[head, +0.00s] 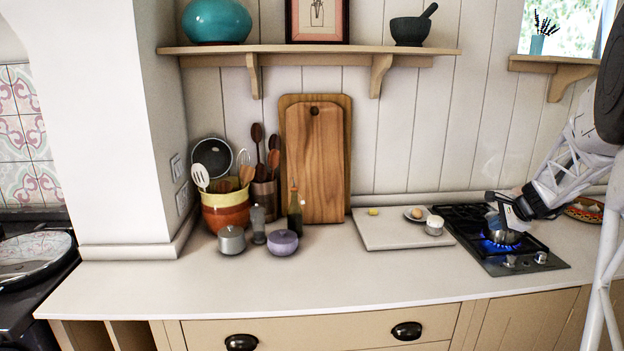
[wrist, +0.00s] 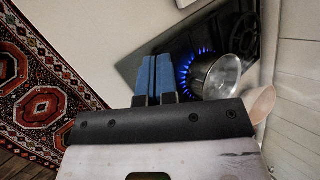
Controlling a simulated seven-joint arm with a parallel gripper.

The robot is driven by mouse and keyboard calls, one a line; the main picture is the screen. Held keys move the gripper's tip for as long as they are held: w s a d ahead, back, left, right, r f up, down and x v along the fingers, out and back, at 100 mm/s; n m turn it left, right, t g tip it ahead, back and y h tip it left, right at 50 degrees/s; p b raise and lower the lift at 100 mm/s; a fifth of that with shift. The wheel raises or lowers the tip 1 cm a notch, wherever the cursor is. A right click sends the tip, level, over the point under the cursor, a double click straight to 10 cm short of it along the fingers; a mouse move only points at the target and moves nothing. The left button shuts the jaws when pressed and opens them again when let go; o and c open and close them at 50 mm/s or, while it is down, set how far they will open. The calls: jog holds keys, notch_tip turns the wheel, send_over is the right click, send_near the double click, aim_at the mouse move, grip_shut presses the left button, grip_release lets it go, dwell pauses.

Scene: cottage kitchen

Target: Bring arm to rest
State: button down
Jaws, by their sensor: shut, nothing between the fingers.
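My gripper (wrist: 155,78) shows in the wrist view with its two blue fingers shut together and nothing between them. In the head view my gripper (head: 497,208) is at the right, above the gas hob (head: 537,262). A small metal pot (head: 504,236) sits on a burner with a blue flame under it. In the wrist view the pot (wrist: 215,75) is to the right of the fingers, apart from them. Part of the pot is hidden by my gripper in the head view.
A white board (head: 385,238) left of the hob bears a small bowl, a white cup and a yellow piece. A patterned bowl (head: 585,209) stands behind my arm at right. Jars, a bottle and a utensil pot (head: 226,218) stand at left. The front middle counter is clear.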

jog(key=s+a+r+n+g, duration=0.1)
jog(key=s+a+r+n, duration=0.3)
jog(key=a, duration=0.6)
jog(key=s+a+r+n+g, duration=0.1)
jog(key=s+a+r+n, duration=0.1)
jog(key=s+a, duration=0.55)
jog(key=s+a+r+n+g, duration=0.1)
jog(key=s+a+r+n, duration=0.2)
jog(key=a, duration=0.9)
jog(key=s+a+f+n+h, duration=0.1)
jog(key=s+a+n, duration=0.2)
jog(key=s, duration=0.6)
jog(key=s+a+f+n+g+h, duration=0.1)
jog(key=s+a+n, duration=0.3)
jog(key=s, duration=0.6)
jog(key=s+a+f+n+h, duration=0.1)
jog(key=s+a+f+n, duration=0.1)
jog(key=s+a, duration=0.5)
jog(key=s+n, duration=0.1)
jog(key=s, duration=0.2)
jog(key=shift+s+f+n+g, duration=0.2)
jog(key=shift+s+n+g, duration=0.05)
jog(key=shift+n+g, duration=0.15)
